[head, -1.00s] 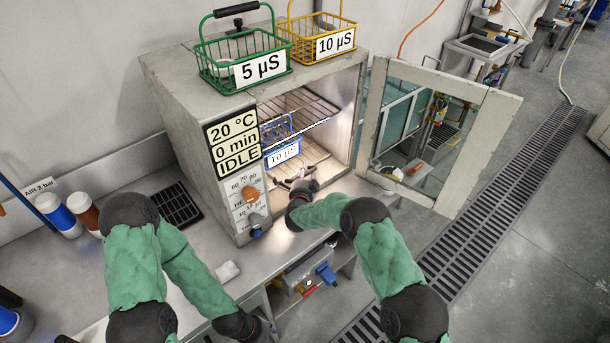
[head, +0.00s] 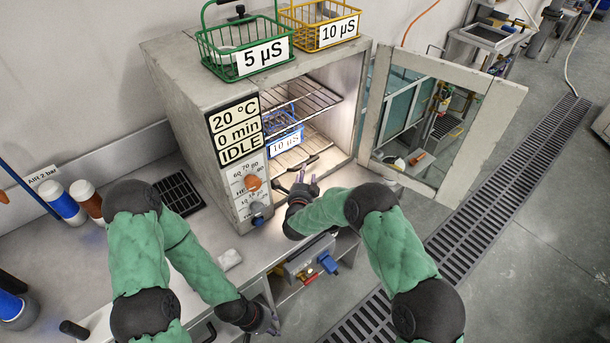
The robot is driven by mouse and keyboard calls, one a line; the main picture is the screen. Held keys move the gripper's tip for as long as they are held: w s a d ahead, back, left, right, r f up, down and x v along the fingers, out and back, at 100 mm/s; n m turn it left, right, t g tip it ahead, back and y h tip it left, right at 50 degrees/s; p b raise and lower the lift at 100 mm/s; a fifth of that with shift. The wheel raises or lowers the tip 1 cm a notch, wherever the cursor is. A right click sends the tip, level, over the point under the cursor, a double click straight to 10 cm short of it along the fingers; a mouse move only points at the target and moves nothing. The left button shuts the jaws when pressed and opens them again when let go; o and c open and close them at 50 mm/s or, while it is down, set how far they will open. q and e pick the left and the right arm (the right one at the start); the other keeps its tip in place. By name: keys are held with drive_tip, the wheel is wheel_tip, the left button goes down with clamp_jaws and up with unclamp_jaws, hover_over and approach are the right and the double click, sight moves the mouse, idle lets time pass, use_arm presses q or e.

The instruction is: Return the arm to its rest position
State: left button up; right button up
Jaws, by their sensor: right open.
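My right gripper (head: 302,177) is open and empty at the front of the open oven (head: 190,125), its fingers pointing toward the chamber. A blue basket with a 10 µS label (head: 286,140) sits inside on a wire rack, beyond the fingers and apart from them as far as I can tell. My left gripper (head: 268,324) is low in front of the bench edge, seen from behind and partly hidden by its wrist; its fingers are not clear.
The oven door (head: 447,188) stands wide open to the right of my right arm. A green 5 µS basket (head: 222,66) and a yellow 10 µS basket (head: 300,38) stand on the oven. Bottles (head: 62,203) stand at left.

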drive_tip(key=shift+r, duration=0.1)
wheel_tip(320, 180, up, 9)
drive_tip(key=p, duration=0.9)
drive_tip(key=shift+r, duration=0.1)
